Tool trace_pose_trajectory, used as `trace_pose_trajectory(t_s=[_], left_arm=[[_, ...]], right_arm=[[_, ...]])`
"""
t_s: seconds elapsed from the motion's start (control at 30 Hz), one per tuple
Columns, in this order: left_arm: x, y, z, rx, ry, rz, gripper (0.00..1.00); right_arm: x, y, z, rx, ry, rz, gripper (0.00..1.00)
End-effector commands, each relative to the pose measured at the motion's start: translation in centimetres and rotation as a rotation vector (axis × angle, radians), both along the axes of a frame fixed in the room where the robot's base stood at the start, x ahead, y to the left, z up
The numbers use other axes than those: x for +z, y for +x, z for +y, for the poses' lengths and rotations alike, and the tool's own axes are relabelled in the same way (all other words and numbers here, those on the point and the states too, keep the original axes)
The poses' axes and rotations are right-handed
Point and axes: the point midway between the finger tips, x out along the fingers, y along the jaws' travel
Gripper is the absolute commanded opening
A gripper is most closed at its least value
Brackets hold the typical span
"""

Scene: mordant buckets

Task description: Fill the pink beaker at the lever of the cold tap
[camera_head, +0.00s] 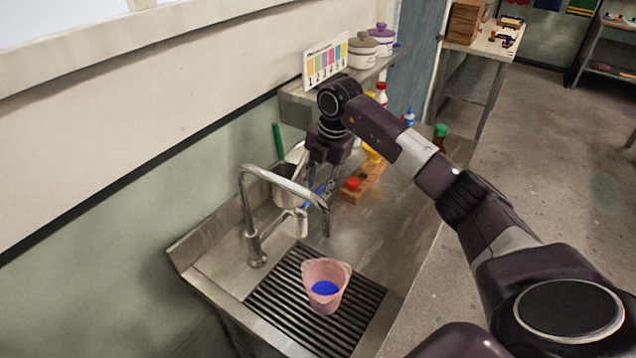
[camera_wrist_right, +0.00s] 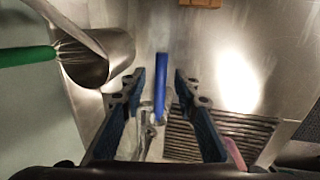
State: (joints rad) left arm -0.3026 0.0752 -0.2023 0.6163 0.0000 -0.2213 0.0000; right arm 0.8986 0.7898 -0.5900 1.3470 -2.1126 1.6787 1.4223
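The pink beaker (camera_head: 325,270) stands upright on the dark drain grate, below the spout end of the steel tap (camera_head: 252,215). A blue patch, which looks like liquid, shows inside it; no stream shows. A sliver of the beaker (camera_wrist_right: 234,152) shows in the right wrist view. The blue lever (camera_head: 309,203) is by my right gripper (camera_head: 320,188), behind the spout. In the right wrist view the lever (camera_wrist_right: 160,84) lies between the two spread fingers of my gripper (camera_wrist_right: 160,88), with gaps on both sides. My left gripper is not in view.
A steel pail (camera_head: 288,190) with a green-handled tool (camera_head: 277,138) stands left of my right gripper. A wooden rack (camera_head: 364,184) with a red-topped item is to its right. A shelf (camera_head: 298,98) with lidded pots is above. The grate (camera_head: 284,290) around the beaker is clear.

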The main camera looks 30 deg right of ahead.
Motion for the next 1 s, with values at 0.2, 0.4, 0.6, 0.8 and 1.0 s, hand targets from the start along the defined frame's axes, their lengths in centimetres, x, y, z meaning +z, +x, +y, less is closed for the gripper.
trace_pose_trajectory(t_s=[0.2,0.4,0.6,0.8,1.0], left_arm=[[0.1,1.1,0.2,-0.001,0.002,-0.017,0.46],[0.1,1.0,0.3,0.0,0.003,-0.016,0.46],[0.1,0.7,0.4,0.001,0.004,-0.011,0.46],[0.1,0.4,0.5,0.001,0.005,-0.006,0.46],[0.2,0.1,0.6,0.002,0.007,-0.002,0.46]], right_arm=[[-0.2,0.0,0.0,0.0,0.0,0.0,0.29],[-0.2,0.0,0.0,0.001,0.0,-0.001,0.13],[-0.2,0.0,0.0,0.001,0.0,-0.001,0.0],[-0.2,0.1,0.0,0.001,0.0,-0.001,0.0],[-0.1,0.8,1.6,-0.018,0.003,-0.002,0.0]])
